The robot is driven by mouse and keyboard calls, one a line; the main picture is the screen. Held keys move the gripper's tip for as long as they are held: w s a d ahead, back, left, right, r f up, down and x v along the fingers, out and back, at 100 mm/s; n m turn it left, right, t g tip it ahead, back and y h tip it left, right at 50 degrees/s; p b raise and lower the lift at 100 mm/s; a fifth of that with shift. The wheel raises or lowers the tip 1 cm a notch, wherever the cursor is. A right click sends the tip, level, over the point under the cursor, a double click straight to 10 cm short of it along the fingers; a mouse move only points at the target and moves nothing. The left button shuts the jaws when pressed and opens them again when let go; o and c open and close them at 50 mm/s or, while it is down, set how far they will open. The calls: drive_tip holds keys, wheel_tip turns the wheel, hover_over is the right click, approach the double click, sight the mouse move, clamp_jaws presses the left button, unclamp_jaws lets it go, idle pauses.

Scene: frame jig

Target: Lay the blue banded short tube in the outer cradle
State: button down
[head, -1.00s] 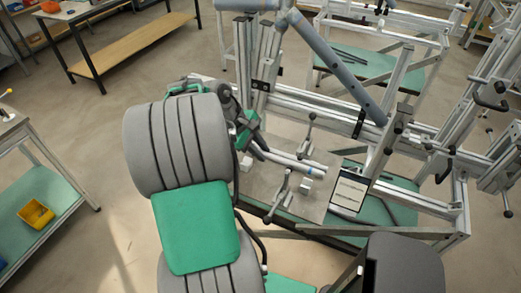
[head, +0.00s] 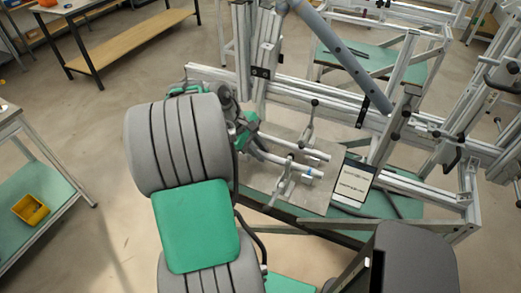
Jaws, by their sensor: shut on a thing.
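The blue banded short tube (head: 296,166) is a pale tube with a blue band near its right end. My gripper (head: 259,151) is at its left end, shut on it, though the fingertips are small and partly hidden by my arm. The tube points right over the grey plate of the jig. A second plain pale tube (head: 303,150) runs nearly parallel just behind it. The outer cradle cannot be made out clearly beneath the tubes. Whether the banded tube touches a support cannot be told.
A toggle clamp (head: 311,121) stands behind the tubes and another clamp (head: 285,184) stands in front, close to the banded tube. A tablet-like panel (head: 354,182) is at the right of the plate. Aluminium rails (head: 335,108) run behind.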

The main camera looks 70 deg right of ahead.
drive_tip(key=c, duration=1.2)
unclamp_jaws()
drive_tip(key=v, duration=0.8)
drive_tip(key=shift+p, duration=0.3)
